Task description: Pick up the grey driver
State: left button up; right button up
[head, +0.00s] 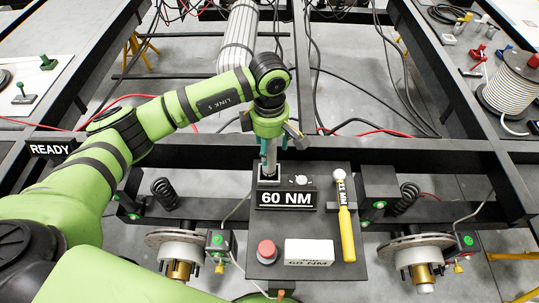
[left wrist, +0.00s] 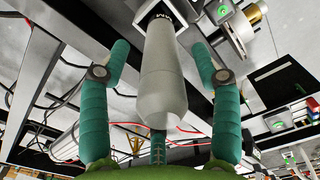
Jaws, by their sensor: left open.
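The grey driver (head: 271,157) stands upright, its lower end in the black holder behind the "60 NM" label (head: 286,197). My left gripper (head: 269,148) is over it from above, with its teal fingers around the driver's upper part. In the left wrist view the driver's pale grey body (left wrist: 160,75) runs between the two teal fingers (left wrist: 161,52). A gap shows on each side, so the gripper is open and not closed on it. The driver's top is partly hidden by my gripper in the head view. My right gripper is not in view.
A cable spool (head: 514,85) is at right.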

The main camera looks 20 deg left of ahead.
pick_arm(q)
jog(key=shift+f, duration=0.45)
jog(key=shift+s, duration=0.1)
jog(key=shift+c, duration=0.4)
grip_shut()
jog(key=shift+r, duration=0.1)
